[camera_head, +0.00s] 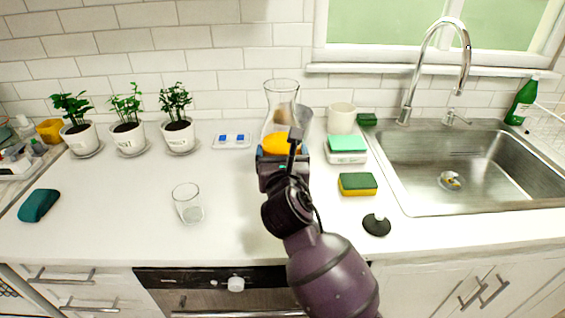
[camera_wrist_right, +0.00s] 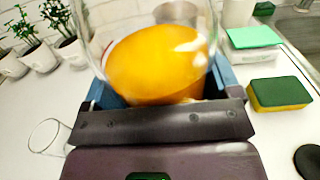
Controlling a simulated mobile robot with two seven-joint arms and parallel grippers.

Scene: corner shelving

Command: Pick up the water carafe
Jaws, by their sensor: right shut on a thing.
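The water carafe (camera_head: 282,99) is a clear glass vessel with a flared neck and orange liquid in its lower part. It stands upright near the back wall in the head view, and its glass body and orange liquid (camera_wrist_right: 158,62) fill the upper middle of the right wrist view. My right gripper (camera_head: 284,155) is in front of it, with its blue fingers on both sides of the carafe's lower body, shut on it. The gripper hides the carafe's base, so I cannot tell whether it touches the counter. My left gripper is in neither view.
A glass (camera_head: 187,203) stands on the counter (camera_head: 120,225) to the left. Potted plants (camera_head: 178,133) line the wall. A white cup (camera_head: 341,118), a sponge (camera_head: 358,184) and a black stopper (camera_head: 376,224) are on the right, before the sink (camera_head: 420,203).

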